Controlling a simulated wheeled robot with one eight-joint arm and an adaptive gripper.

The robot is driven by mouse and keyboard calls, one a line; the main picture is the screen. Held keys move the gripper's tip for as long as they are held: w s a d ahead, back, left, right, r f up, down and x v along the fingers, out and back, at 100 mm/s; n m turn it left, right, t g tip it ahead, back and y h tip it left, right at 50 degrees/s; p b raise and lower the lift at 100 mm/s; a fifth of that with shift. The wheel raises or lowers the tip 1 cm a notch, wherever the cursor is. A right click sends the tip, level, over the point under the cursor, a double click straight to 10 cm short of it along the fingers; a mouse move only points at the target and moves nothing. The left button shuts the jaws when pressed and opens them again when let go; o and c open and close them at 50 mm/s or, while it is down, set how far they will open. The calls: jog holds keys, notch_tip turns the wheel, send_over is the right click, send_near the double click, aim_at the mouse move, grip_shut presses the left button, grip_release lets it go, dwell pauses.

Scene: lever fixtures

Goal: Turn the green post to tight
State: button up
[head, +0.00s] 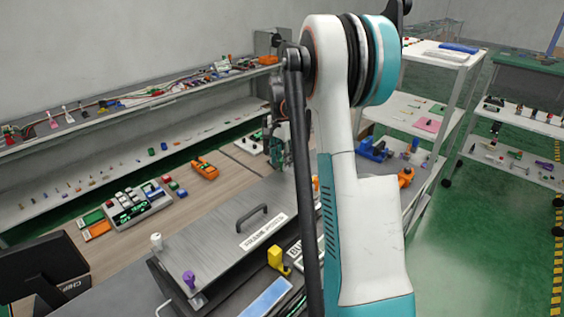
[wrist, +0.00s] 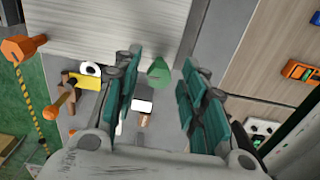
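The green post (wrist: 159,72) shows in the wrist view as a small, pointed green piece beside the edge of a grey metal surface. My gripper (wrist: 160,60) is open, with one teal-padded finger on each side of the green post. The post appears between the fingertips, and a gap shows on both sides. I cannot tell how far beyond the tips it is. In the head view my gripper (head: 284,150) is mostly hidden behind my arm, and I cannot make out the green post there.
An orange knob (wrist: 20,47), an orange-tipped lever (wrist: 60,103), a yellow piece with a white ring (wrist: 90,72) and a white block (wrist: 144,101) are nearby. In the head view, a grey panel with a black handle (head: 252,218) and a purple knob (head: 189,278) are in front.

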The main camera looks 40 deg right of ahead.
notch_tip(320, 180, up, 10)
jog(key=shift+r, duration=0.25)
dwell(0.6)
